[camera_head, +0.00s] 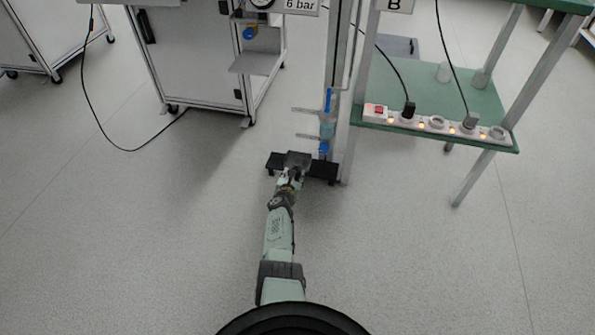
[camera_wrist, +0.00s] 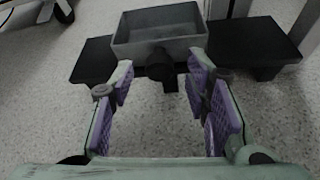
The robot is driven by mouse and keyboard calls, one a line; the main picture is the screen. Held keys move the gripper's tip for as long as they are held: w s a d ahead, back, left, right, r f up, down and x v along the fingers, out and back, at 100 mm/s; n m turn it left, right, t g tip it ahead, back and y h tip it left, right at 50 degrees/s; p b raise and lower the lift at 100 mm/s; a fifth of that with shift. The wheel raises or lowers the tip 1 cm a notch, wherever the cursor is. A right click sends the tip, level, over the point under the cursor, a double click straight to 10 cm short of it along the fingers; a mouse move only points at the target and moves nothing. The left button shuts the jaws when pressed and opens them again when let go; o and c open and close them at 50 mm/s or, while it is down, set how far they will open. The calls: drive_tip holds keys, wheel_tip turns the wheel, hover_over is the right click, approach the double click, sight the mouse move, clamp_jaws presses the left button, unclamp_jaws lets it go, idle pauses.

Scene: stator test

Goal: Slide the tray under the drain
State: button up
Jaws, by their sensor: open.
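The tray (camera_wrist: 160,47) is a small grey open box with a dark round knob (camera_wrist: 160,66) on its near side. It rests on a low black stand (camera_wrist: 93,62), and it also shows in the head view (camera_head: 298,156). I take the blue-ended fitting (camera_head: 324,146) at the foot of the clear bowl for the drain; in the head view it appears just right of the tray. My gripper (camera_head: 290,176) is at the tray's near side. In the wrist view its purple-padded fingers (camera_wrist: 160,82) are open, one on each side of the knob, with visible gaps.
The clear blue-topped unit (camera_head: 328,122) is beside an upright post, above the stand. A green table (camera_head: 455,98) with a power strip (camera_head: 436,125) stands at the right. A grey wheeled cabinet (camera_head: 195,55) stands behind at the left.

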drive_tip(key=shift+w+f, duration=0.1)
drive_tip(key=shift+w, duration=0.2)
drive_tip(key=shift+c, duration=0.6)
clamp_jaws()
